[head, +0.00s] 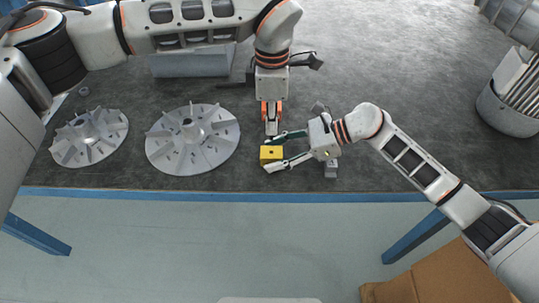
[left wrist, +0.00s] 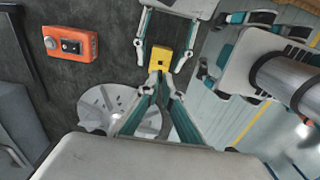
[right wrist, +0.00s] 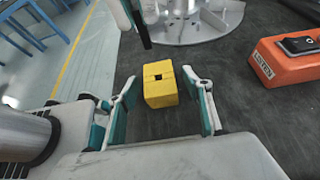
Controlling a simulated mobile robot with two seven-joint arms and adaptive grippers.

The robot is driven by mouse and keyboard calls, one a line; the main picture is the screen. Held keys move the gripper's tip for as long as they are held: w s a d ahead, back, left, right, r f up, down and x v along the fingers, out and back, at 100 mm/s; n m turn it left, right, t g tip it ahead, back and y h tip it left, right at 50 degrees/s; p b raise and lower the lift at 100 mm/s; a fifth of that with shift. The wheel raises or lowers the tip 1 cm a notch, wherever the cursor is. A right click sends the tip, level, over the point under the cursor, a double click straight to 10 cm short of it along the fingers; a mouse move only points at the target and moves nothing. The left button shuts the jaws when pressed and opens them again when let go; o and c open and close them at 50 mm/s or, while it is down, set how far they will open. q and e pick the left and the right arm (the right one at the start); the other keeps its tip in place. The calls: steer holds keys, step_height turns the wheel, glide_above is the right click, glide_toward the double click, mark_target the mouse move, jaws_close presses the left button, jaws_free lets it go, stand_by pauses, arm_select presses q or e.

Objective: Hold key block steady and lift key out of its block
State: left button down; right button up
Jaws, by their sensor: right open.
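The yellow key block (head: 271,153) sits upright on the dark bench mat near its front edge. In the right wrist view the block (right wrist: 161,93) has a dark square hole with a slot in its top; I cannot make out a key there. My right gripper (head: 271,152) is open, its fingers on either side of the block, with gaps in the right wrist view. My left gripper (head: 272,131) points down just behind and above the block. In the left wrist view its fingertips (left wrist: 160,79) come close together near the block (left wrist: 161,61); whether they hold a key is unclear.
An orange switch box (left wrist: 70,44) lies behind the block. Two grey finned impeller discs (head: 193,139) (head: 89,137) lie to the left. The blue bench edge (head: 180,194) runs along the front.

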steer(key=v, duration=1.2)
